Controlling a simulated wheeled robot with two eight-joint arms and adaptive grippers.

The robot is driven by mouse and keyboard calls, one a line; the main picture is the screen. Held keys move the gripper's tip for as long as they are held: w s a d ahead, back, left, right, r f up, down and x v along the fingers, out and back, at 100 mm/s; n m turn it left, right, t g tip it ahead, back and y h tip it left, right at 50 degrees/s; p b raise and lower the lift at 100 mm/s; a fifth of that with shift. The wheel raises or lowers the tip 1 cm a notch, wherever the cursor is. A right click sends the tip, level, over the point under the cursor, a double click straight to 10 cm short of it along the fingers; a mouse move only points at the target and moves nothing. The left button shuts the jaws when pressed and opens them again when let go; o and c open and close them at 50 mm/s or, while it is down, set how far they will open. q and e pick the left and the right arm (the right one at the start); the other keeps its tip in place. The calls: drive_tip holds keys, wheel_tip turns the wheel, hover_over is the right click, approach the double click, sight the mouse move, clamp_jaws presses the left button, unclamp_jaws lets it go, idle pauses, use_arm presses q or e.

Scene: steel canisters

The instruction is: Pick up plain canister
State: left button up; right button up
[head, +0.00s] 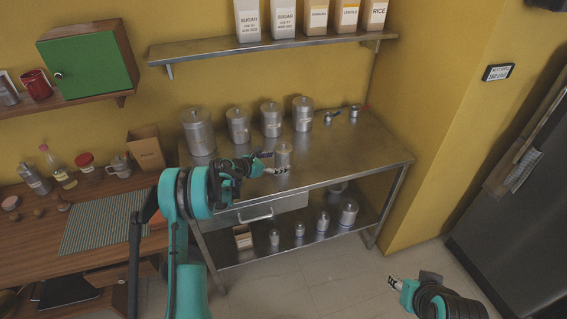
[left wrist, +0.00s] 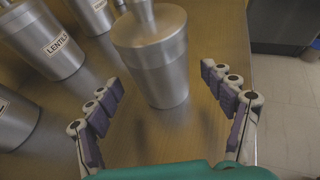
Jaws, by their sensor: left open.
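The plain canister (head: 283,153) is a small steel cylinder with a lid, upright near the front of the steel table. No label shows on it. In the left wrist view the canister (left wrist: 155,62) stands just beyond and between the fingertips. My left gripper (head: 268,163) is open beside it, on its left and front side in the head view.
Several larger steel canisters (head: 238,126) stand in a row behind, some labelled, one reading LENTIL (left wrist: 55,45). The steel table (head: 350,150) is clear to the right, apart from small metal items (head: 331,117) at the back. A wall shelf (head: 270,46) hangs above.

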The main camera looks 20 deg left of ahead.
sight(283, 161)
use_arm(q)
drive_tip(key=b+x, duration=0.1)
drive_tip(key=x, duration=0.3)
drive_tip(key=shift+s+f, duration=0.1)
drive_tip(key=shift+f, duration=0.1)
drive_tip(key=c, duration=1.5)
drive_tip(key=shift+r, duration=0.15)
